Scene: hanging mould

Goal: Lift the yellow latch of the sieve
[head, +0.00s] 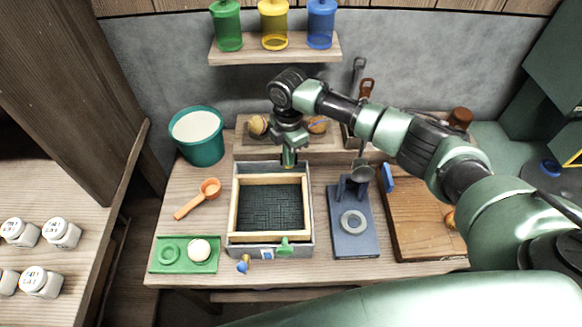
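The sieve (235,207) has a pale wooden frame with a dark mesh inside and sits in a grey box (308,215) on the table. The yellow latch (289,163) shows only as a small yellow patch at the sieve's back edge, right of the middle. My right gripper (289,156) points down over that spot, and its fingers hide most of the latch. I cannot tell whether the fingers touch it or are closed on it. A green latch (285,247) is at the sieve's front edge. My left gripper is not in view.
A teal bucket (197,151) with white contents and an orange scoop (198,199) are left of the sieve. A green tray (158,268) is front left. A blue-grey press stand (353,242) and a wooden board (415,215) are right. A shelf (300,58) holds coloured jars.

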